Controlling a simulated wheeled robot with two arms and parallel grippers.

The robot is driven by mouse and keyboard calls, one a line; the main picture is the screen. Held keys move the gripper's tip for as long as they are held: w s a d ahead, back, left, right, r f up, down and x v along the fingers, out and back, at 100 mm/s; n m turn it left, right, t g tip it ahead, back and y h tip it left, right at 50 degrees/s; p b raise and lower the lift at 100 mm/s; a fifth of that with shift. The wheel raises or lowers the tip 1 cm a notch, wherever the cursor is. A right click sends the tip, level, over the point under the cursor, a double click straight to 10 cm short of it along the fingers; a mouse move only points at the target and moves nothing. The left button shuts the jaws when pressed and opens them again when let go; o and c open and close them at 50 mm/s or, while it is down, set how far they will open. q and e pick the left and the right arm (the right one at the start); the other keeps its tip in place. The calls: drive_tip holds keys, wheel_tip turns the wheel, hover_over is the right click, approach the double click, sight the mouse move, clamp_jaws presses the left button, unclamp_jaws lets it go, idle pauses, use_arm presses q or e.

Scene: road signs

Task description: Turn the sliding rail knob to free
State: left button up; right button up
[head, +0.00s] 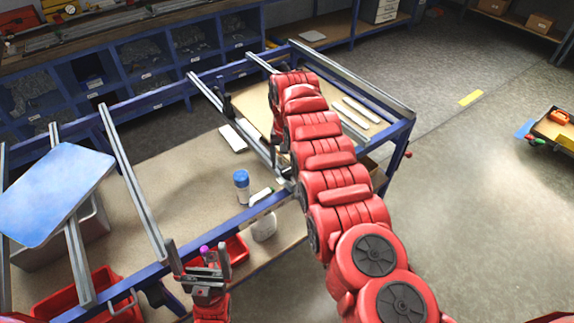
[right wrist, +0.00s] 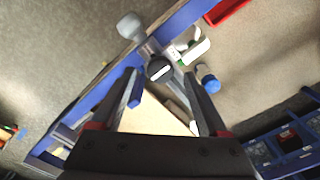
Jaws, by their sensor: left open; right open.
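The knob (right wrist: 160,69) is a dark round piece with a pale bar across its face, seen in the right wrist view by the blue frame beam. A grey rounded handle (right wrist: 130,25) stands beside it. My right gripper (right wrist: 161,76) is open, its two dark fingers pointing toward the knob, which appears between and just beyond the tips. I cannot tell whether they touch. In the head view my red right arm hides most of this spot.
The blue bench frame (head: 180,263) carries several metal rails (head: 133,185). A blue-capped bottle (head: 241,188) stands near the front edge. A blue panel (head: 55,193) lies at the left over a grey box. Red bins (head: 95,294) sit below.

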drive_tip(key=shift+w+f, duration=0.1)
drive_tip(key=shift+f, duration=0.95)
drive_tip(key=shift+c, duration=0.4)
clamp_jaws()
